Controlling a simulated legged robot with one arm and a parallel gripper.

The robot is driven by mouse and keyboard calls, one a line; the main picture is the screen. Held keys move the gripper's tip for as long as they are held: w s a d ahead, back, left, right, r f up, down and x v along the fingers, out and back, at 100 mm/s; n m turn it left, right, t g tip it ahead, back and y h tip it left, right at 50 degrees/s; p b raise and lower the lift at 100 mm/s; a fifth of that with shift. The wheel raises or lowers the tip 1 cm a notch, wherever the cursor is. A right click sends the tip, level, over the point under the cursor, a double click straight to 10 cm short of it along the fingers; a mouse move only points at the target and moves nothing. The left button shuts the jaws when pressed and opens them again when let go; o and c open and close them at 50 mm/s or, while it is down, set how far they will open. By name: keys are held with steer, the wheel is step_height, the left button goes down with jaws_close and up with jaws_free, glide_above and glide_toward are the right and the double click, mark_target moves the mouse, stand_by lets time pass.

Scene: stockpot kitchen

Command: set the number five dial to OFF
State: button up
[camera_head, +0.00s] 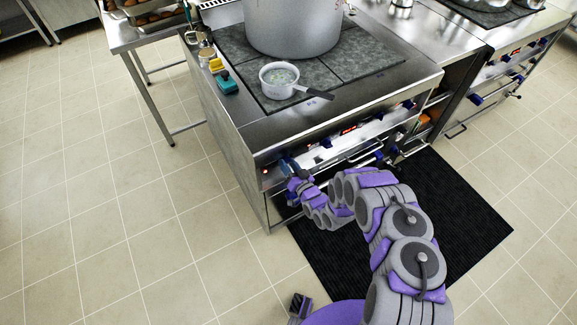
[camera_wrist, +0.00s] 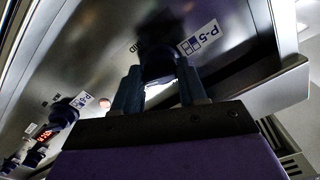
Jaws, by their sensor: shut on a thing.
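The number five dial (camera_wrist: 157,62) is a dark knob on the steel stove front, beside a white label reading P-5 (camera_wrist: 200,38). My gripper (camera_wrist: 160,80) has one finger on each side of the dial and is shut on it in the wrist view. The dial's pointer and exact setting are too dark to read. Small marks (camera_wrist: 133,47) on the panel left of the dial are partly hidden. In the head view my gripper (camera_head: 290,168) is at the left end of the stove's control panel and hides most of the dial.
Another dial (camera_wrist: 62,112) with its label and a red display (camera_wrist: 43,132) lie to the left in the wrist view. A pan (camera_head: 279,80) with its handle toward the front and a large stockpot (camera_head: 292,25) stand on the stove. A black mat (camera_head: 430,215) covers the floor in front.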

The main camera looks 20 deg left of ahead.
steer(key=n+b, duration=0.4)
steer(key=n, duration=1.9)
steer(key=shift+n, duration=0.4)
steer(key=o, duration=1)
steer(key=shift+a, duration=0.1)
steer(key=shift+o, duration=0.2)
